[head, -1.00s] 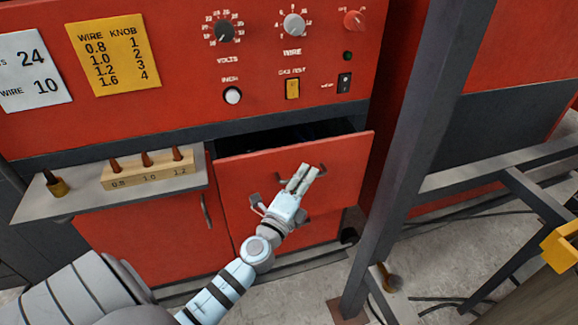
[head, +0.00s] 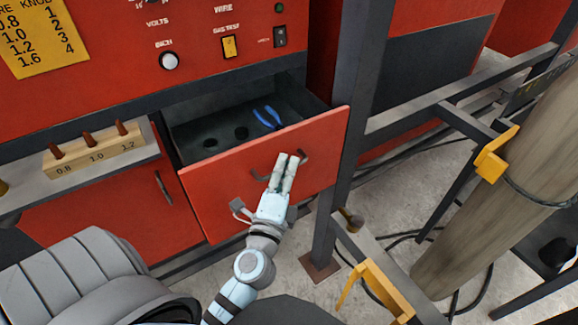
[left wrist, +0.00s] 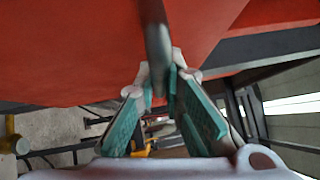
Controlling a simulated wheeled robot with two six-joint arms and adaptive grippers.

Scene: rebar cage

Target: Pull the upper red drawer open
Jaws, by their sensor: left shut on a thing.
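The upper red drawer (head: 215,185) stands pulled out from the red machine in the head view. Its dark inside shows, with blue-handled pliers (head: 267,118) and small dark round things on its floor. My left gripper (head: 285,160) is at the drawer front, shut on the grey bar handle (head: 304,157). In the left wrist view the handle (left wrist: 157,50) runs down between the fingers (left wrist: 165,95), in front of the red drawer face (left wrist: 70,50). The fingers hide the middle of the handle. My right gripper is not in view.
A shelf at left carries a wooden block (head: 98,152) with several pegs. A dark steel post (head: 345,130) stands close to the drawer's right edge. Yellow brackets (head: 495,153), a round column (head: 500,200) and cables on the floor are at right.

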